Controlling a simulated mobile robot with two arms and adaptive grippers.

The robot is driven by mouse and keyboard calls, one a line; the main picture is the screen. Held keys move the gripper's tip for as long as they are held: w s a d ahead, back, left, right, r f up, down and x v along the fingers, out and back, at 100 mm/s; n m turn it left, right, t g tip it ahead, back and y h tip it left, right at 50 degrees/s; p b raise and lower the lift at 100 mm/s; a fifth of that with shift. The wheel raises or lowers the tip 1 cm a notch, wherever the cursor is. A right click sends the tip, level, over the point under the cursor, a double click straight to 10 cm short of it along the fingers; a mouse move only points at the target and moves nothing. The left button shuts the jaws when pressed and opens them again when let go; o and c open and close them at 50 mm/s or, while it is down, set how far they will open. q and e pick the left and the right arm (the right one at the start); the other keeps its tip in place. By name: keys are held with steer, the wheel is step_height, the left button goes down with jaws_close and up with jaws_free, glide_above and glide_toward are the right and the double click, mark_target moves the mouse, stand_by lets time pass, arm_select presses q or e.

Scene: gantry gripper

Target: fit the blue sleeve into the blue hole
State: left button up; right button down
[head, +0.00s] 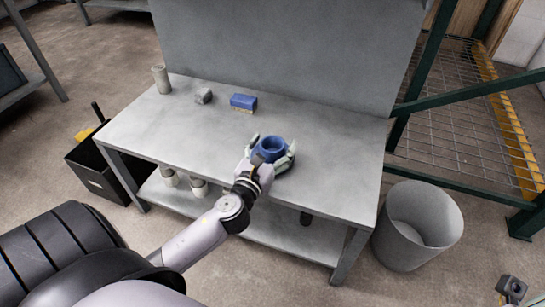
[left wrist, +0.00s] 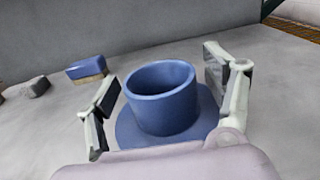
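A blue hollow cylinder, which looks like the sleeve (head: 271,149), stands upright near the front of the grey table. In the left wrist view the sleeve (left wrist: 163,105) has an open top and a wide blue flange around its foot. My left gripper (head: 268,156) is around it, one finger on each side. In the left wrist view the left gripper's fingers (left wrist: 168,88) are spread, with gaps between them and the cylinder wall. I cannot make out a separate blue hole. A grey and black part at the lower right edge may be my right gripper (head: 512,289).
A blue block with a tan side (head: 243,102), a grey lump (head: 203,96) and a grey cylinder (head: 161,79) stand at the back left of the table (head: 330,180). A grey panel (head: 290,45) closes the back. A bin (head: 415,225) stands right. The table's right side is clear.

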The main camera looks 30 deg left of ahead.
arm_select(q)
steer(key=c, duration=1.3)
steer(key=shift+c, duration=0.6)
steer(key=shift+r, duration=0.1)
